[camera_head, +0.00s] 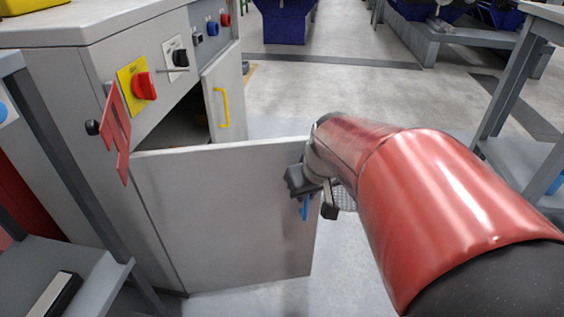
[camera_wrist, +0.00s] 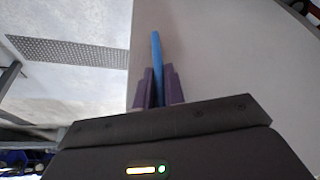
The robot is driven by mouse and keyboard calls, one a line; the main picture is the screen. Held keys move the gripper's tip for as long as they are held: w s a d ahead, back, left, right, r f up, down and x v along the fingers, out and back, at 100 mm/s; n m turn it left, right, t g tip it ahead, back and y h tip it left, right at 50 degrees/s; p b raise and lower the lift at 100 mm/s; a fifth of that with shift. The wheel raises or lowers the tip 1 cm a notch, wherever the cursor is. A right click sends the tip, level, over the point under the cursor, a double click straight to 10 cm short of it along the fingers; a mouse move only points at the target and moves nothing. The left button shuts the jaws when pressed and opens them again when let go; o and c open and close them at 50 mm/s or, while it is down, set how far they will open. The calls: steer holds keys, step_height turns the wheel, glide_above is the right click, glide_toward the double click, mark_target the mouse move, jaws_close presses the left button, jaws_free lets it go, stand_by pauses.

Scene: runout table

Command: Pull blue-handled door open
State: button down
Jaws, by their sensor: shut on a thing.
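The grey door (camera_head: 225,215) with the blue handle (camera_head: 304,208) stands swung well out from the grey cabinet (camera_head: 60,130), hinged at its left edge. My gripper (camera_head: 318,197) is at the door's free right edge. My arm covers the top of the handle in the head view. In the wrist view the blue handle (camera_wrist: 156,65) runs up between the two purple fingers of my gripper (camera_wrist: 159,85). The fingers are shut on it, with the pale door panel (camera_wrist: 225,50) behind.
A second door with a yellow handle (camera_head: 222,107) stands ajar farther back on the cabinet. A red switch (camera_head: 143,86) and a red tag (camera_head: 116,130) are on its front. A grey table (camera_head: 530,140) stands at right. The floor (camera_head: 380,95) between is clear.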

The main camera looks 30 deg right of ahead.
steer(key=shift+s+a, duration=0.1)
steer(key=shift+s, duration=0.15)
steer(key=c, duration=1.5)
jaws_free()
steer(key=p+v, duration=0.2)
steer(key=v, duration=0.6)
steer(key=shift+n+t, duration=0.5)
steer(key=s+a+r+p, duration=0.2)
steer(key=a+p, duration=0.1)
steer(key=s+a+r+p, duration=0.2)
steer(key=a+p, duration=0.1)
steer(key=a, duration=0.1)
steer(key=s+a+r+p, duration=0.2)
steer(key=a+p, duration=0.1)
steer(key=shift+a+r, duration=0.3)
steer(key=shift+a, duration=0.1)
